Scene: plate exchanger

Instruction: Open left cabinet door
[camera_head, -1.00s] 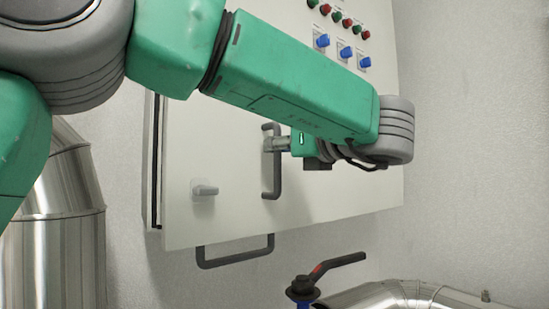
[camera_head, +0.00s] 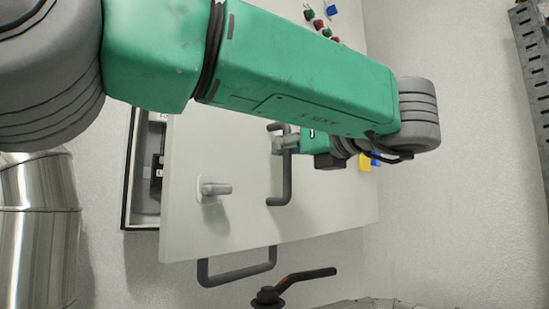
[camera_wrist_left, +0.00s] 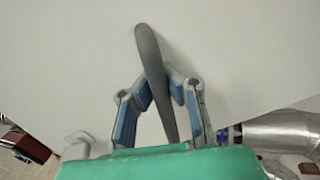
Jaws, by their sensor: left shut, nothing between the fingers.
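The left cabinet door (camera_head: 235,225) is a pale panel standing ajar, with a gap at its left edge. Part of the cabinet's interior (camera_head: 148,180) shows through the gap. A dark vertical bar handle (camera_head: 287,185) is on the door. My left gripper (camera_head: 276,140) is at the upper end of this handle. The fingers are shut without a grip on the bar. My right gripper is out of view.
A grey latch knob (camera_head: 214,190) sits on the door, left of the handle. A dark lower handle (camera_head: 238,275) is below the door. A valve lever (camera_head: 300,278) stands lower right, and a shiny metal pipe (camera_head: 38,240) stands left.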

